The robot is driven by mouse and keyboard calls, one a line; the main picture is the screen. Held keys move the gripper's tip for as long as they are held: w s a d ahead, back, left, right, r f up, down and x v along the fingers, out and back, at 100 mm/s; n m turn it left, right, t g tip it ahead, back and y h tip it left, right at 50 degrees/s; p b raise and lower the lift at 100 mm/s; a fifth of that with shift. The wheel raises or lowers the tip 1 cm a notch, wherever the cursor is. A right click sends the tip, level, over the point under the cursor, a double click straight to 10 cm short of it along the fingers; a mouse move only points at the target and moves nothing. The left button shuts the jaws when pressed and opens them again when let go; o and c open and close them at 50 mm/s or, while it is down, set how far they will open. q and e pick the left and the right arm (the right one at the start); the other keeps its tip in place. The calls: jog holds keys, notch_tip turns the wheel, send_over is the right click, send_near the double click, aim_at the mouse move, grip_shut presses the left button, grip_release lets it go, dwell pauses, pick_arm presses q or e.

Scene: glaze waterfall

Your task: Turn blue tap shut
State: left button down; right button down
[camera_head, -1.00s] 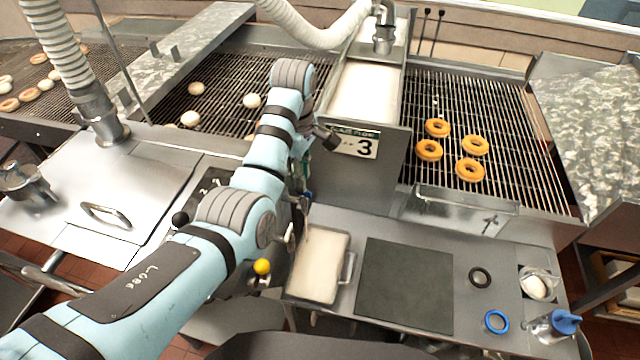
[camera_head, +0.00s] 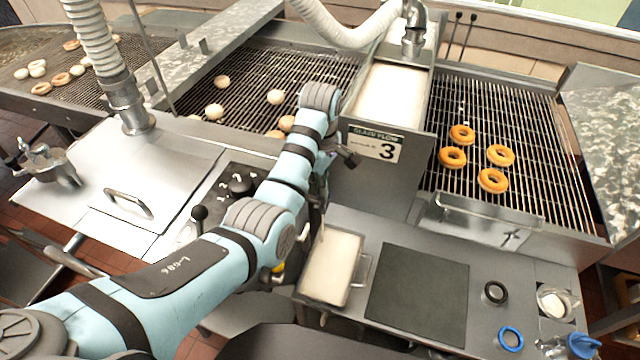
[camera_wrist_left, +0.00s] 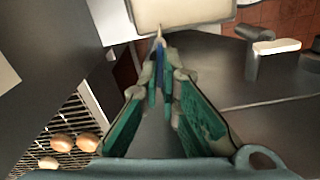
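A narrow blue piece, apparently the blue tap's handle (camera_wrist_left: 159,58), shows in the left wrist view just beyond and between my left fingertips. My left gripper (camera_wrist_left: 158,88) has green-padded fingers with a gap between them. I cannot see clear contact with the blue piece. In the head view, my left arm reaches across from the lower left, and its forearm and wrist mostly hide the gripper and the tap beside the glaze cabinet. My right gripper is not in view.
A glaze pan (camera_head: 333,265) stands just below the gripper area, beside a dark mat (camera_head: 418,295). The grey cabinet with sign 3 (camera_head: 376,146) is close to my wrist. A black-knobbed panel (camera_head: 240,184) lies left. Golden rings (camera_head: 492,180) rest on the right rack.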

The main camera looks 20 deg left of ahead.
pick_arm(q)
jog(key=shift+m, duration=0.3)
jog(key=m, duration=0.3)
jog(key=shift+w+d+r, duration=0.1)
jog(key=shift+w, duration=0.05)
jog(key=m, duration=0.4)
jog(key=shift+w, duration=0.1)
jog(key=m, duration=0.4)
jog(key=shift+d, duration=0.1)
jog(key=shift+d+m, duration=0.1)
jog(key=shift+m, duration=1.9)
jog(key=c, duration=1.8)
grip_release()
